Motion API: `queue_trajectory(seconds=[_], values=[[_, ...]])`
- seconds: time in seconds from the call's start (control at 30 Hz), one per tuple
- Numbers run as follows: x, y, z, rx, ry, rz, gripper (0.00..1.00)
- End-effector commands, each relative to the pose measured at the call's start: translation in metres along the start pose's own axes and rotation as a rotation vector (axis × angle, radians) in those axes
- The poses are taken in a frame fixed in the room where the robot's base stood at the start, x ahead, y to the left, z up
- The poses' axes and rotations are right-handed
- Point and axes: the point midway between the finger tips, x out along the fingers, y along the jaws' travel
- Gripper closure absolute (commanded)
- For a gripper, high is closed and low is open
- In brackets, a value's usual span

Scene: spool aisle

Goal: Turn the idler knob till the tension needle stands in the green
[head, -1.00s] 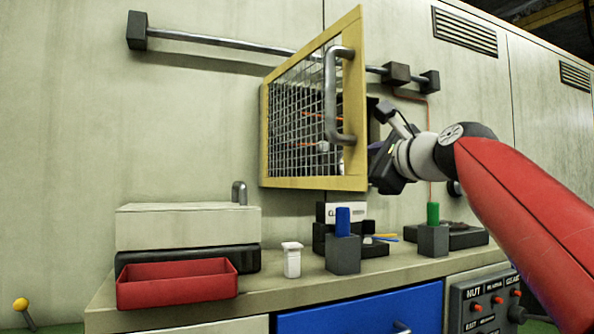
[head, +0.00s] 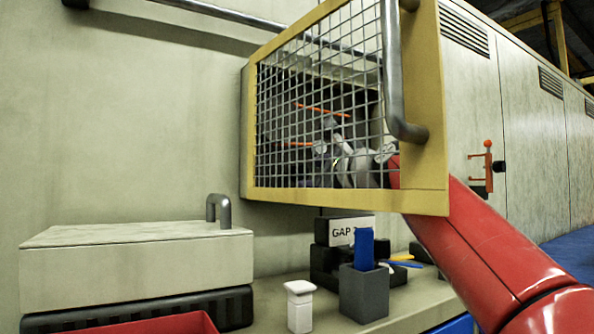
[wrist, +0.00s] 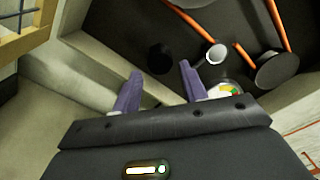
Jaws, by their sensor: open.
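My gripper (wrist: 161,84) is open and empty, its two purple fingers apart inside a recess. A dark round knob (wrist: 160,57) sits just beyond the gap between the fingertips, not touched as far as I can see; I take it for the idler knob. A pale tension dial (wrist: 229,90) with green, red and yellow parts shows just right of the right finger. Its lower part is hidden by my gripper, and I cannot read the needle. In the head view the mesh door covers my gripper, so the knob and dial cannot be made out there.
The yellow-framed mesh door (head: 447,110) stands open in front of my arm. In the wrist view a silver roller (wrist: 215,54) and a dark roller (wrist: 277,70) with orange strands lie right of the knob. A bench below holds a grey holder (head: 364,293) and white jar (head: 300,308).

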Motion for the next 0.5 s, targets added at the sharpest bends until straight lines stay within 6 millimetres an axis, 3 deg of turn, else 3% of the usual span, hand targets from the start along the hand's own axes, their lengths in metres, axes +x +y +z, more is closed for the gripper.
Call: queue_trajectory(seconds=[0.23, 0.5], values=[[0.041, -0.003, 0.003, 0.002, -0.003, 0.004, 0.57], [0.056, 0.000, 0.001, 0.000, 0.000, 0.001, 0.57]])
